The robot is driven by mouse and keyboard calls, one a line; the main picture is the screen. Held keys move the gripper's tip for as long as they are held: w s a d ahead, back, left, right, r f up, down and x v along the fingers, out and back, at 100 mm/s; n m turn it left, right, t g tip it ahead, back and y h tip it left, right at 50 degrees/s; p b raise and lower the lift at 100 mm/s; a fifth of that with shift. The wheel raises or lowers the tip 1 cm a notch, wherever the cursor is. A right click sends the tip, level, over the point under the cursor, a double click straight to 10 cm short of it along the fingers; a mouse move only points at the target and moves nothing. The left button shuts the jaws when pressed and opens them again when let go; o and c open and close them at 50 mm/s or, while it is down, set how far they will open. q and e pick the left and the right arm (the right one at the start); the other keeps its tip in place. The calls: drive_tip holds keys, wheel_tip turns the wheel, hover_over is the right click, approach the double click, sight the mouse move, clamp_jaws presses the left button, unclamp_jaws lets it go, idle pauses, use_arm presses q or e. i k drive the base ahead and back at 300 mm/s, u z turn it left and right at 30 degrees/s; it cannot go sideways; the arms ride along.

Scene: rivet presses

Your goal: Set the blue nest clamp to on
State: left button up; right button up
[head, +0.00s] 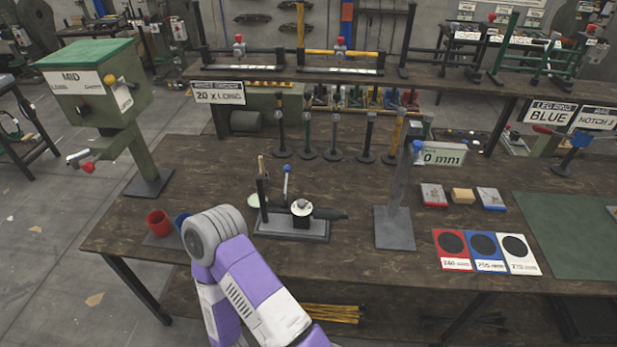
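A dark fixture (292,222) stands on the middle of the workbench. It carries an upright lever with a blue knob (286,169), a black post (262,195) and a round light part (301,207). This blue-knobbed lever may be the blue nest clamp, but no label confirms it. Another device with a blue body and red handle (578,140) stands at the far right. A purple and white arm of mine reaches in from the bottom, left of and in front of the fixture. Neither gripper shows.
Red cup (158,222) and a partly hidden blue cup (181,219) stand at the bench's left. A grey post (397,200) with a blue knob stands right of the fixture. Red, blue and white cards (486,252) lie front right. A green press (95,85) stands at left.

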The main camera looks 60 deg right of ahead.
sight(287, 168)
drive_tip(key=k, duration=0.2)
drive_tip(key=z, duration=1.1)
